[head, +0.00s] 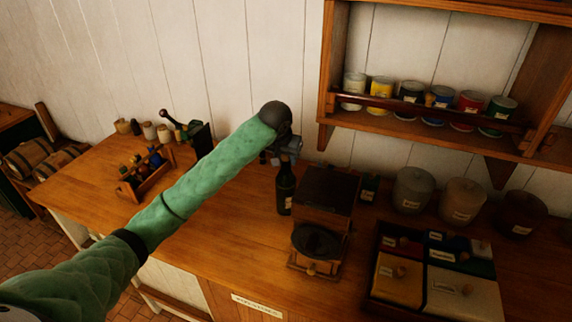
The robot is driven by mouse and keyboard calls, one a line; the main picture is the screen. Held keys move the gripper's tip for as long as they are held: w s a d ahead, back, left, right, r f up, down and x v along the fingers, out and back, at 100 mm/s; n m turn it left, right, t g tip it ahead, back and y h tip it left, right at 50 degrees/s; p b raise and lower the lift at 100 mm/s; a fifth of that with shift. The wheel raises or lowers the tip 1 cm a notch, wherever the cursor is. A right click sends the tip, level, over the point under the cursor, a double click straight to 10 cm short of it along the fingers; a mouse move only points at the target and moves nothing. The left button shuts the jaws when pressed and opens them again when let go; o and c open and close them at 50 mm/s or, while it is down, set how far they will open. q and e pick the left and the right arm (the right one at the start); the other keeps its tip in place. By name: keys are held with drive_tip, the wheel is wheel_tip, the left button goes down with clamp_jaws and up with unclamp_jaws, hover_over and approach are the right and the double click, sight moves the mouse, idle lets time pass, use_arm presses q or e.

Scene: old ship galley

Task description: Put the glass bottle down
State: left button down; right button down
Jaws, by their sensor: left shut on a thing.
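The glass bottle (285,190) is dark and upright, with a label low on its body. It is at the middle of the wooden counter (220,248), just left of a coffee grinder. My left gripper (285,155) is above it, shut on the bottle near its top. The gripper's fingers are small and partly hidden by my arm. The bottle's base looks at or close to the counter top; I cannot tell whether it touches. My right gripper is not in view.
The wooden grinder (322,215) stands close to the bottle's right. A divided box (372,290) and several lidded canisters (462,200) are at the right. A wall shelf (440,138) holds several tins. A small wooden caddy (133,190) stands left.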

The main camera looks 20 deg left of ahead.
sight(286, 186)
use_arm(q)
wheel_tip(286, 186, down, 2)
drive_tip(key=shift+s+f+p, duration=0.15)
drive_tip(key=shift+f+p, duration=0.1)
drive_tip(key=shift+p, duration=0.6)
drive_tip(key=shift+f, duration=0.45)
drive_tip(key=c, duration=0.9)
unclamp_jaws()
drive_tip(key=shift+c, duration=0.2)
